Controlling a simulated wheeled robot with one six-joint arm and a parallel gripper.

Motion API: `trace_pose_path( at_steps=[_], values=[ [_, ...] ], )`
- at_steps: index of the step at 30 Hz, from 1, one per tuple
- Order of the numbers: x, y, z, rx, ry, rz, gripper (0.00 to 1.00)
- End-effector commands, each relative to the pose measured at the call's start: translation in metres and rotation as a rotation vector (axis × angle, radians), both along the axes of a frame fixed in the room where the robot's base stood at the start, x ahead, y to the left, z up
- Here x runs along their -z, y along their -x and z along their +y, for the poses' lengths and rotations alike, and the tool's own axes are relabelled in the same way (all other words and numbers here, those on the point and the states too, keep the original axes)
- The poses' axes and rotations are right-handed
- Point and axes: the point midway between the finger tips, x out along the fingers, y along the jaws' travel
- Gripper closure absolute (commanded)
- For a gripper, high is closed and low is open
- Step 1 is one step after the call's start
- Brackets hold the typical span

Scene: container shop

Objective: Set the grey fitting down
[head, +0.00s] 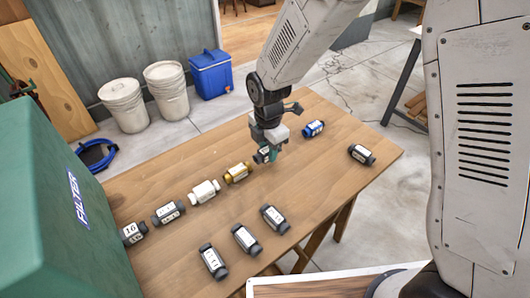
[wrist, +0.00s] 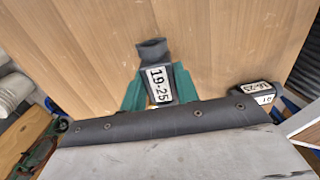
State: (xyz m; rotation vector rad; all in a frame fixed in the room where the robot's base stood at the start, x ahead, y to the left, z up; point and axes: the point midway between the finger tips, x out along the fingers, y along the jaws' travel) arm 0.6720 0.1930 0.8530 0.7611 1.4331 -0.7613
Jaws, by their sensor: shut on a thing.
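The grey fitting (head: 261,157) has a white label that reads "19-25" in the wrist view (wrist: 158,86). My gripper (head: 269,153) is shut on it, with a teal finger on each side of its body. Its dark end sticks out beyond the fingers in the wrist view. The fitting is over the far part of the wooden table (head: 310,195), between the brass fitting (head: 238,173) and the blue fitting (head: 314,128). I cannot tell whether it touches the table top.
A white fitting (head: 204,192) and dark fittings (head: 169,213) continue the row leftward. Several dark fittings (head: 245,239) lie in front, and one (head: 361,154) lies at the right. A green filter box (head: 75,240) stands at left. The table's right middle is clear.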

Motion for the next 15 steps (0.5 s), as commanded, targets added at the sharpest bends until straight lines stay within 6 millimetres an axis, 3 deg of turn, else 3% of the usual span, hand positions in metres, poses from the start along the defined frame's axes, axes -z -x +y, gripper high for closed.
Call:
trace_pose_path(
  at_steps=[8, 15],
  values=[
    [0.002, -0.022, 0.006, 0.000, 0.001, 0.001, 0.96],
    [0.036, -0.021, 0.006, 0.000, 0.002, 0.002, 0.96]
  ],
)
